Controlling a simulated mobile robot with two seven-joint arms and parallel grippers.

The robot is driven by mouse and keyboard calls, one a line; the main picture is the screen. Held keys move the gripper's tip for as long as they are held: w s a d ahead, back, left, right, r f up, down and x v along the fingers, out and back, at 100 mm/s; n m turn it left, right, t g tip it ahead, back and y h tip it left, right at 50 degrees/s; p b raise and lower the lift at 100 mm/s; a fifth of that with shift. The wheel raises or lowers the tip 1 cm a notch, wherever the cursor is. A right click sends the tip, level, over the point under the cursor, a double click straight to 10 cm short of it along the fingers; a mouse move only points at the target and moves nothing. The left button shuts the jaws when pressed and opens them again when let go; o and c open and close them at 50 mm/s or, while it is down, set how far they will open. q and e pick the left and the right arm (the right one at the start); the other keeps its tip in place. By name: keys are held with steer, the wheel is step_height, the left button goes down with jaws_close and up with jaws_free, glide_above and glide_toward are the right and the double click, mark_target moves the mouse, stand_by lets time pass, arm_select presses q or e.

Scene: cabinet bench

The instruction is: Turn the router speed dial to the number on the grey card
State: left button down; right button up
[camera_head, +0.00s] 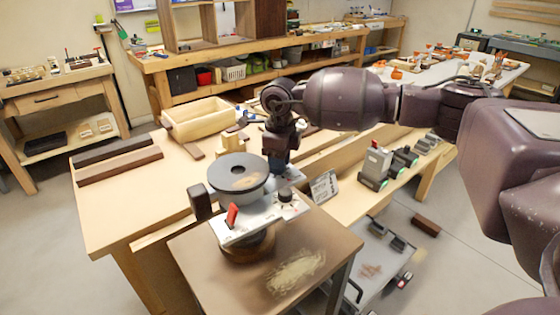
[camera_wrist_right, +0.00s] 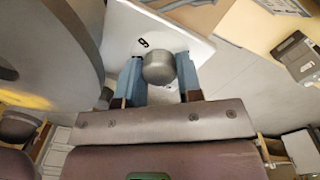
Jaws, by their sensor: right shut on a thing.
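The router stands on the brown bench top, with a round grey disc (camera_head: 238,171) over a pale metal plate (camera_head: 247,228), a red lever (camera_head: 232,215) and a dark side handle (camera_head: 200,203). My right gripper (camera_head: 278,166) is at the plate's far right side. In the right wrist view its blue fingers are shut on a round grey dial (camera_wrist_right: 158,68). A dark digit, 6 or 9, is on the white surface just above the dial. A small grey card (camera_head: 324,186) with dark writing stands right of the router; I cannot read it. My left gripper is not in view.
A wooden box (camera_head: 198,120) and dark wood strips (camera_head: 118,165) lie on the bench behind. Several grey-green tools (camera_head: 375,166) stand on the shelf at right. The disc's edge is close beside my right gripper. Sawdust (camera_head: 296,270) covers part of the front top.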

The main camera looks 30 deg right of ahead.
steer(key=n, duration=0.3)
steer(key=shift+n, duration=0.4)
steer(key=n, duration=0.3)
steer(key=shift+n+b, duration=0.3)
steer(key=shift+b, duration=0.05)
steer(key=n, duration=0.3)
steer(key=shift+n+b, duration=0.3)
steer(key=shift+n, duration=0.8)
steer(key=o, duration=0.9)
steer(key=shift+r, duration=0.1)
